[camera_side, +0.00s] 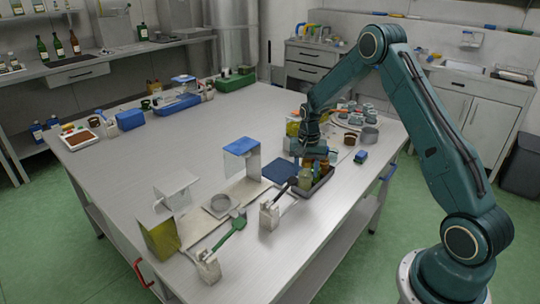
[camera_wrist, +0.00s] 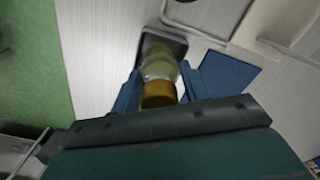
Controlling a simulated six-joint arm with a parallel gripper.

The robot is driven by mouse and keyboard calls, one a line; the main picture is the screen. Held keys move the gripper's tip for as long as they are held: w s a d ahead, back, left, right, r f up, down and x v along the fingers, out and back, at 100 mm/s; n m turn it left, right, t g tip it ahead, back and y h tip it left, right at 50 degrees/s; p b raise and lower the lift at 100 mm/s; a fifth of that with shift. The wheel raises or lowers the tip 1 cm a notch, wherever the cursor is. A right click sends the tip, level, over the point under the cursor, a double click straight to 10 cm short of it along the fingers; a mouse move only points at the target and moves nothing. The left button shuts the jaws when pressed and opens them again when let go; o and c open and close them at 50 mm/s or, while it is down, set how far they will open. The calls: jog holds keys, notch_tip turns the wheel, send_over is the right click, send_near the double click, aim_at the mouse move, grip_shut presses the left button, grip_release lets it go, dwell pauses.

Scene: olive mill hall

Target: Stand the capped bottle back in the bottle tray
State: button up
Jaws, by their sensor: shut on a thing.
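My gripper (camera_side: 310,154) points down over the dark bottle tray (camera_side: 318,190) near the table's right side. In the wrist view my gripper (camera_wrist: 160,90) is shut on the capped bottle (camera_wrist: 158,94), one blue finger on each side. The bottle has an orange-brown cap and a pale yellow see-through body. Beyond it shows the grey rim of the tray (camera_wrist: 183,44). The bottle's bottom is hidden, so I cannot tell whether it touches the tray floor. In the side view yellowish bottles with brown caps stand close together in the tray, just under my gripper.
A dark blue mat (camera_side: 279,172) lies left of the tray, and also shows in the wrist view (camera_wrist: 228,74). A blue-topped stand (camera_side: 241,146) and a white block with a dark-knobbed lever (camera_side: 270,214) are close by. Jars and cups stand behind.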

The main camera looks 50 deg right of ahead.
dwell(0.3)
jog(key=o, duration=0.9)
jog(key=shift+o, duration=0.3)
jog(key=shift+f, duration=0.1)
jog(key=shift+o, duration=0.8)
jog(key=shift+r, duration=4.05)
